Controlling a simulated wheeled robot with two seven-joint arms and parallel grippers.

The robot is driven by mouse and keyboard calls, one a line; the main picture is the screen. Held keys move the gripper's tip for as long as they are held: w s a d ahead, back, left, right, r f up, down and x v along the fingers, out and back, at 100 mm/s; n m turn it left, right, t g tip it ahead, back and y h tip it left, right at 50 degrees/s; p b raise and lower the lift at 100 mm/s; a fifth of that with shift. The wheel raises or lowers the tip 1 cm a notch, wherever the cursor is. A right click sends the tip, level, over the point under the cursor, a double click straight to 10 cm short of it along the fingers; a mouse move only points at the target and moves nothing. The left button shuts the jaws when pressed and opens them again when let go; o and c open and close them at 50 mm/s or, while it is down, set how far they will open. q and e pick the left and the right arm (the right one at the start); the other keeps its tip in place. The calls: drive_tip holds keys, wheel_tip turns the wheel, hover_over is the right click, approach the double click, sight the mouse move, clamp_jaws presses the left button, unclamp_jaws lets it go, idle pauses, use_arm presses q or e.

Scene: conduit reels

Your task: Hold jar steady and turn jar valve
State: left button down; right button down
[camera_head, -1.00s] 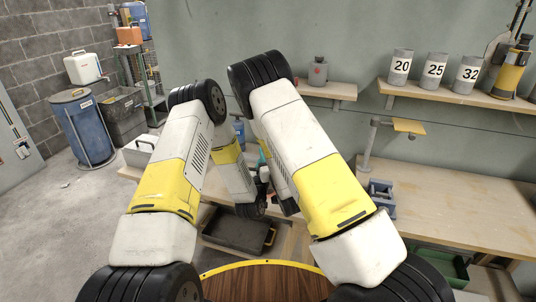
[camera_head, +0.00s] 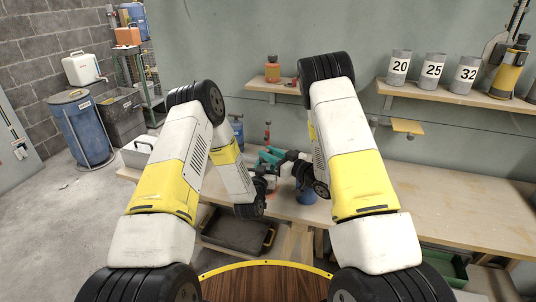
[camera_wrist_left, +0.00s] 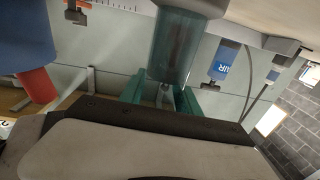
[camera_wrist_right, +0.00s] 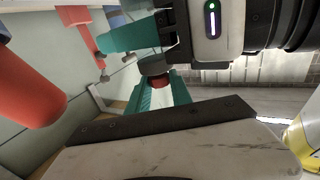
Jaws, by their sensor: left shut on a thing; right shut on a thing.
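In the left wrist view a translucent teal jar (camera_wrist_left: 180,45) stands between the teal fingers of my left gripper (camera_wrist_left: 160,92), which is shut on it. In the right wrist view my right gripper (camera_wrist_right: 161,90) is shut on the jar valve (camera_wrist_right: 153,67), a dark knob with a red part between the fingertips. My left gripper's body is just beyond the valve there. In the head view both grippers meet over the workbench, around a teal patch (camera_head: 268,158); the jar and valve are mostly hidden there by my arms.
A workbench (camera_head: 440,200) runs along the wall, its right part largely clear. A blue cylinder (camera_head: 306,194) stands near my right gripper. An orange container (camera_head: 272,69) sits on a shelf above. Numbered grey cylinders (camera_head: 433,68) stand on the right shelf. A red cylinder (camera_wrist_right: 25,85) is close in the right wrist view.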

drive_tip(key=shift+w+d+n+g+y, duration=0.1)
drive_tip(key=shift+n+g+y, duration=0.4)
drive_tip(key=shift+n+g, duration=0.1)
drive_tip(key=c, duration=1.1)
unclamp_jaws()
drive_tip(key=shift+d, duration=0.1)
drive_tip(key=v, duration=1.2)
drive_tip(key=shift+w, duration=0.1)
